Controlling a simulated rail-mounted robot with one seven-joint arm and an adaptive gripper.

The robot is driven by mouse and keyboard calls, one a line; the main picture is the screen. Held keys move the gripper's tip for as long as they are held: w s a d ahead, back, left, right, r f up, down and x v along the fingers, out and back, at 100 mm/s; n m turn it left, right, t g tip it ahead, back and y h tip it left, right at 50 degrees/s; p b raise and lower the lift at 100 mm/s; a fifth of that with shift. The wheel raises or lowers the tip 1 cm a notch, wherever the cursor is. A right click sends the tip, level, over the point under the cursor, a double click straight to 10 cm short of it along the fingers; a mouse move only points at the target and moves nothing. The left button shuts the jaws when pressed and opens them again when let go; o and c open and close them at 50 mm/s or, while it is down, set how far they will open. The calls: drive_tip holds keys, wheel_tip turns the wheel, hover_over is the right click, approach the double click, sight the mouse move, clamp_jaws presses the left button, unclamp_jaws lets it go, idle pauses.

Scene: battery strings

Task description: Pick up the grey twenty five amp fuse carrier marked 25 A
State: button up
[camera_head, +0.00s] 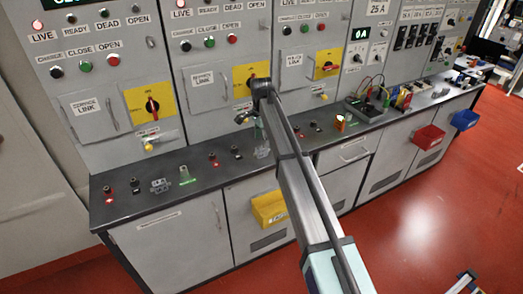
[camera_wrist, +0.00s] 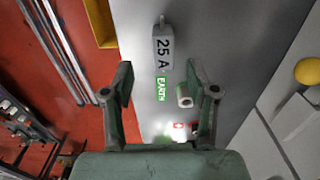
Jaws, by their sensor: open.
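The grey fuse carrier (camera_wrist: 163,48) marked 25 A lies on the grey bench top in the wrist view, just ahead of and between the fingers. My gripper (camera_wrist: 159,78) is open and empty, with one dark green finger on each side. No contact with the carrier shows. A green EARTH label (camera_wrist: 161,89) lies below the carrier in the picture. A short pale cylinder (camera_wrist: 184,98) is close to the right finger. In the head view my gripper (camera_head: 256,128) hangs over the bench near the panel; the carrier's marking cannot be read there.
The panel with yellow switch plates (camera_head: 149,103) rises behind the bench (camera_head: 130,216). A yellow bin (camera_head: 268,207) hangs on the bench front. Small parts stand along the bench on both sides. A yellow knob (camera_wrist: 308,71) is at the wrist view's right edge.

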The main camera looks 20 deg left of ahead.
sight(262, 152)
drive_tip(key=shift+w+f+p, duration=0.15)
drive_tip(key=shift+f+p, duration=0.5)
drive_tip(key=shift+f, duration=0.85)
drive_tip(key=shift+w+f+p, duration=0.1)
drive_tip(key=shift+f+p, duration=0.55)
drive_tip(key=shift+f, duration=0.85)
clamp_jaws()
